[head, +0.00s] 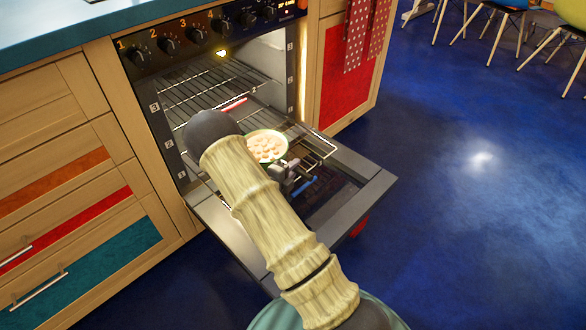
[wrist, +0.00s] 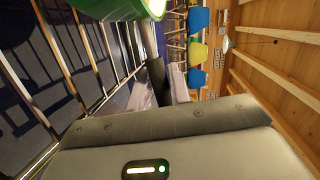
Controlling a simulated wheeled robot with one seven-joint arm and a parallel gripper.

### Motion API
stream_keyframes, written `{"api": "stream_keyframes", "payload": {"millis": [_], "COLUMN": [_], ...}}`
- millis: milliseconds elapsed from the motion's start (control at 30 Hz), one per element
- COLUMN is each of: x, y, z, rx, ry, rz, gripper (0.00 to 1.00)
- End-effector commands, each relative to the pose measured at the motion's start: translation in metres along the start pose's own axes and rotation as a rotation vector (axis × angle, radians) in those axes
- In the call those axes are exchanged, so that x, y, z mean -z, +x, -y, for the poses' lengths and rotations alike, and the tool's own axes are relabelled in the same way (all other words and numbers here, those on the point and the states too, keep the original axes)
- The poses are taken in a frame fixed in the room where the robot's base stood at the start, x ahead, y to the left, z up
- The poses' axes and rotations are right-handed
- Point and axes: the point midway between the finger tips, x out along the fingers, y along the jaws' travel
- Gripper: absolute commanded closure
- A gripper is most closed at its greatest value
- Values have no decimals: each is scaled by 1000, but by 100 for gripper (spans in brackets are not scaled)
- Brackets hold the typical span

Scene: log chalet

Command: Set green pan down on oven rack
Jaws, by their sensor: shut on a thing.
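The green pan (head: 286,150) holds several pale round pieces of food. In the head view it is over the open oven door, just in front of the oven opening, and looks about level. My gripper (head: 284,170) is shut on the pan at its near side; my arm hides part of the grip. An oven rack (head: 318,148) of bare wires reaches out under and beside the pan. I cannot tell whether the pan touches it. In the wrist view the pan's green side (wrist: 92,14) shows at the top, with rack wires (wrist: 88,62) at the left.
The oven door (head: 352,195) is folded down, with dark floor beyond it. Another wire rack (head: 195,97) sits inside the lit oven. Wooden drawers (head: 75,190) stand at the left, a red-panelled cabinet (head: 345,95) with a hanging towel at the right.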

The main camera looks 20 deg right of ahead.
Motion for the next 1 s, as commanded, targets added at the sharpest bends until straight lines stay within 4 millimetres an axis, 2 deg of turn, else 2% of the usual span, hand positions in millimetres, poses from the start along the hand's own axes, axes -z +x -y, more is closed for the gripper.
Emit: {"api": "stream_keyframes", "payload": {"millis": [367,400,500,833,1000], "x": [-1,-1,-1,0,-1], "y": [2,1,1,-1,-16], "z": [-3,-2,-3,-6,-4], "rx": [6,6,5,-4,-3], "ry": [7,7,5,-4,-3], "rz": [-1,-1,-1,1,2], "gripper": [100,72,55,55,55]}}
